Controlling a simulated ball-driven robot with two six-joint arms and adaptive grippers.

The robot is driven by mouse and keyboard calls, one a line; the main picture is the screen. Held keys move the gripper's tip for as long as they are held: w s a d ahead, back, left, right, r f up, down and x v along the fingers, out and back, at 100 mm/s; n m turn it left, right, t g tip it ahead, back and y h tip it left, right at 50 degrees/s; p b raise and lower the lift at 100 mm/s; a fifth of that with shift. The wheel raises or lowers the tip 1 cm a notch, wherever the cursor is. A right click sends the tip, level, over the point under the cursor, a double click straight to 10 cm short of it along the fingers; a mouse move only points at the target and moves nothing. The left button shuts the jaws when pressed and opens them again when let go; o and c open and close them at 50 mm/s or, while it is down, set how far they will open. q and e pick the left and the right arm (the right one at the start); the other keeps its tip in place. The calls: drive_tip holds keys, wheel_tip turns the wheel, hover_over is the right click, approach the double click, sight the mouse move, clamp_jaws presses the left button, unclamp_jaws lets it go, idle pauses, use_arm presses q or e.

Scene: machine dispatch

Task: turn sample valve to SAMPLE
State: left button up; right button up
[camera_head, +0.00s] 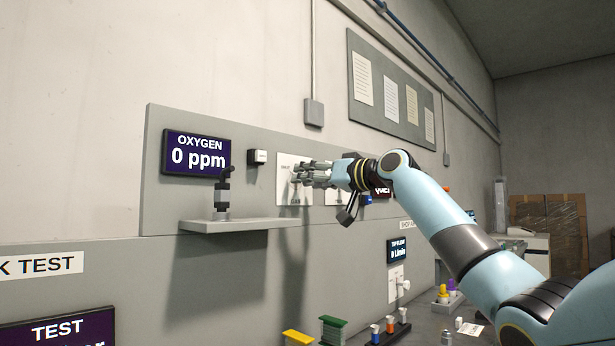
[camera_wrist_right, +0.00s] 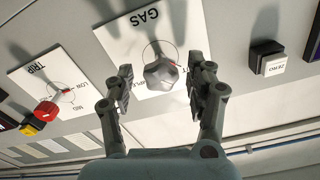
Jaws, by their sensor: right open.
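The sample valve is a grey faceted knob (camera_wrist_right: 160,75) on a white plate (camera_wrist_right: 108,37) printed "GAS" in the right wrist view. A label ending in "MPLE" stands left of the knob, partly covered by a finger. A small red mark shows at the knob's right edge, pointing away from that label. My right gripper (camera_wrist_right: 160,82) is open, one finger on each side of the knob; I cannot tell whether they touch it. In the head view the right gripper (camera_head: 306,173) is in front of the white plate (camera_head: 284,166). My left gripper is not in view.
A "TRIP" plate (camera_wrist_right: 28,77) with a red knob (camera_wrist_right: 46,111) is on one side, a "ZERO" button (camera_wrist_right: 267,58) on the other. The oxygen display (camera_head: 196,154) reads 0 ppm. A shelf (camera_head: 240,224) with a dark fitting (camera_head: 222,195) juts out below it.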

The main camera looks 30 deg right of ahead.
drive_tip(key=shift+w+a, duration=0.25)
drive_tip(key=shift+w, duration=0.3)
drive_tip(key=shift+c, duration=1.1)
clamp_jaws()
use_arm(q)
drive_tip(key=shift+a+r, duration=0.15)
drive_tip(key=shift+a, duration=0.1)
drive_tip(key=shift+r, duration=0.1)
